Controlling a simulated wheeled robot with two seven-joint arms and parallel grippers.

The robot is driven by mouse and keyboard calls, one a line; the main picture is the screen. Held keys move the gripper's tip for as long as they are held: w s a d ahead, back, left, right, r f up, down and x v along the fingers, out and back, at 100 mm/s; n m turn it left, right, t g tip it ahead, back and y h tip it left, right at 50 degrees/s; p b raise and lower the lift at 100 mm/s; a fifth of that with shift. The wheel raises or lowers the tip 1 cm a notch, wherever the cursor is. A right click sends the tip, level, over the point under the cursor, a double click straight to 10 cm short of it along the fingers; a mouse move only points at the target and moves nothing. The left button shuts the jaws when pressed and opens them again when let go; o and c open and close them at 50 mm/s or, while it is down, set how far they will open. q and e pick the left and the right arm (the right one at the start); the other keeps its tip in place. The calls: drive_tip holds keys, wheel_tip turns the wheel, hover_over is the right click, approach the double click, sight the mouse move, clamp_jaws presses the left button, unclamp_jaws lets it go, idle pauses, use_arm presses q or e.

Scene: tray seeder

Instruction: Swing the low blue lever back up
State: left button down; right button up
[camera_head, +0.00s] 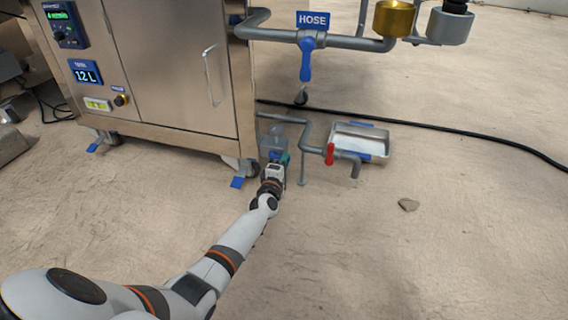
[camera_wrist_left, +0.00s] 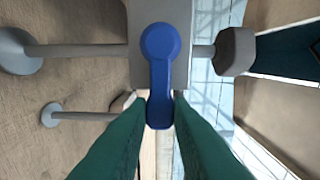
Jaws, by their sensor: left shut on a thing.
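The low blue lever (camera_wrist_left: 158,72) shows in the left wrist view, with its round hub at the top and its handle running down the picture. It is mounted on a grey valve block (camera_wrist_left: 143,70). My left gripper (camera_wrist_left: 160,108) has its green fingers on either side of the handle's lower end and is shut on it. In the head view my left gripper (camera_head: 281,158) is low beside the machine's front corner, at the grey valve block (camera_head: 272,144); there the lever is mostly hidden by the gripper. My right gripper is in neither view.
A steel machine cabinet (camera_head: 180,65) on casters stands at left. Above is another blue lever (camera_head: 305,60) under a HOSE sign (camera_head: 312,19). A red lever (camera_head: 330,154) sits on the low pipe by a metal tray (camera_head: 378,140).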

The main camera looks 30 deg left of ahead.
use_arm(q)
drive_tip(key=c, duration=1.3)
unclamp_jaws()
drive_tip(key=shift+s, duration=0.15)
drive_tip(key=p+v, duration=0.7)
drive_tip(key=v, duration=0.4)
drive_tip(key=shift+s+d+p, duration=0.2)
drive_tip(key=shift+s+p, duration=0.15)
drive_tip(key=shift+s, duration=0.05)
